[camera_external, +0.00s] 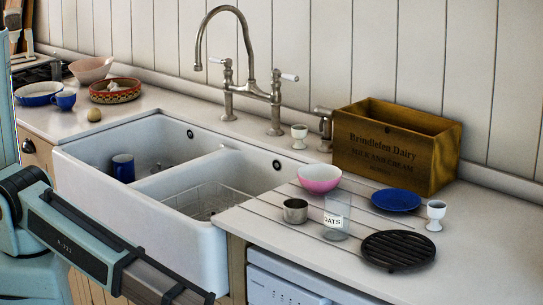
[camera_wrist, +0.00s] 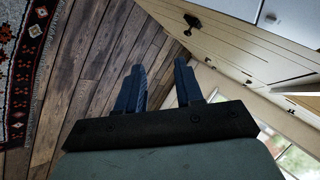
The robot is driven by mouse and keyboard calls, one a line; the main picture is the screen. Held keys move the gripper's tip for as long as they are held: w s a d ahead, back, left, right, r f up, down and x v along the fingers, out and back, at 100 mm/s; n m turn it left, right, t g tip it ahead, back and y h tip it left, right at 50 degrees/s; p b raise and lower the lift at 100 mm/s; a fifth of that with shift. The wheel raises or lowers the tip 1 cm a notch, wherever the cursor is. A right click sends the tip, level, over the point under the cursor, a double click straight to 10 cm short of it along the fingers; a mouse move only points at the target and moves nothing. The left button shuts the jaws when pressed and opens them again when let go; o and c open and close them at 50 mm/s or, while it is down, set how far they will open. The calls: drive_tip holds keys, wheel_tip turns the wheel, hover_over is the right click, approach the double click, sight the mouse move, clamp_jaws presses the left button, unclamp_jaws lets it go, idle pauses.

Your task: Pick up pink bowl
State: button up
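The pink bowl (camera_external: 320,182) stands upright on the counter right of the sink, pink outside with a pale inside. It looks empty. My gripper (camera_wrist: 158,78) shows only in the wrist view, with its two dark blue fingers apart and nothing between them. It faces a wooden floor and cabinet fronts, and the bowl is not in that view. In the external view my arm is at the lower left, in front of the sink, well away from the bowl. The gripper is hidden or out of frame there.
Near the bowl are a metal cup (camera_external: 295,211), an oats glass (camera_external: 336,217), a blue plate (camera_external: 396,200), egg cups (camera_external: 435,215), a black trivet (camera_external: 398,250) and a wooden crate (camera_external: 395,145). A tall tap (camera_external: 250,90) rises behind the double sink (camera_external: 140,215).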

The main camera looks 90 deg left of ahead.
drive_tip(key=w+d+r+m+t+h, duration=0.15)
drive_tip(key=d+r, duration=0.25)
drive_tip(key=r, duration=0.4)
drive_tip(key=w+d+r+m+t, duration=0.1)
drive_tip(key=w+d+r+m, duration=0.2)
drive_tip(key=r, duration=0.5)
drive_tip(key=w+a+r+n+y, duration=0.2)
drive_tip(key=a+r+y, duration=0.3)
drive_tip(key=a+r, duration=1.6)
drive_tip(key=s+a+r+n+g+y, duration=0.1)
drive_tip(key=s+a+r+n+g, duration=0.2)
drive_tip(key=a, duration=1)
drive_tip(key=s+a+r+n+g, duration=0.1)
drive_tip(key=s+a+n+g, duration=0.3)
drive_tip(key=a, duration=0.9)
drive_tip(key=s+a+r+n+g+y, duration=0.1)
drive_tip(key=s+a+r, duration=0.3)
drive_tip(key=a, duration=0.9)
drive_tip(key=shift+g+h, duration=0.25)
drive_tip(key=shift+h, duration=0.1)
drive_tip(key=shift+s+f+x, duration=0.1)
drive_tip(key=shift+s+x, duration=0.2)
drive_tip(key=shift+x, duration=2.15)
drive_tip(key=shift+s+f+x, duration=0.1)
drive_tip(key=shift+s+x, duration=0.2)
drive_tip(key=shift+x, duration=2.15)
drive_tip(key=shift+s+x, duration=0.3)
drive_tip(key=shift+x, duration=2.15)
